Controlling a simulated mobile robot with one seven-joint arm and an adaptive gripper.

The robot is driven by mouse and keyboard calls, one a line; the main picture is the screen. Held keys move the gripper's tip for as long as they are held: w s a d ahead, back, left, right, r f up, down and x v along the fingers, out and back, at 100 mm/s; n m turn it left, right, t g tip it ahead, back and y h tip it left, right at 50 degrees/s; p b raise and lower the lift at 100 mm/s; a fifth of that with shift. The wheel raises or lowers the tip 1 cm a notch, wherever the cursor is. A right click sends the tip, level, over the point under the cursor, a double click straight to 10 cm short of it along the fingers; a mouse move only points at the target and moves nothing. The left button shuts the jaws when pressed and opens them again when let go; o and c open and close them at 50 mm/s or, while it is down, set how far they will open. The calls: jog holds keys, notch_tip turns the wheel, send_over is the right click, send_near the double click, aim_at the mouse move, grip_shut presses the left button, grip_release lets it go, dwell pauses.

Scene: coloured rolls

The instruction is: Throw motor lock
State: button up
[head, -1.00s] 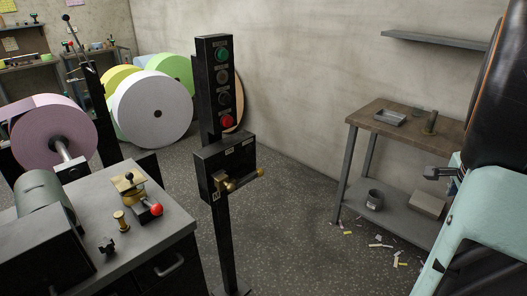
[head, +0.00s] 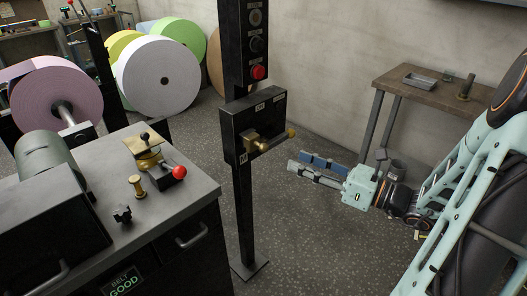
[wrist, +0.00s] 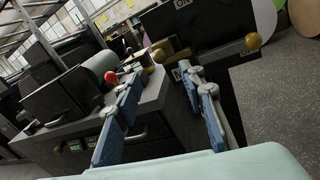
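A black switch box (head: 240,125) with an ON label stands on a black post, below a panel with a red button (head: 258,72). A brass lever (head: 270,142) with a ball end sticks out of its front to the right. No part is readably labelled as the motor lock.
A grey bench (head: 95,212) at left carries a brass device (head: 147,160) with a red knob (head: 179,172), a brass peg (head: 138,187) and a black knob (head: 122,214). Large paper rolls (head: 158,76) stand behind. A wooden-topped table (head: 430,90) is at right. Floor between is clear.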

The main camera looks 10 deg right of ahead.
aim_at(262, 145)
jog(key=b+x, duration=0.1)
jog(key=x, duration=0.9)
jog(key=shift+a, duration=0.2)
jog(key=shift+w, duration=0.1)
grip_shut()
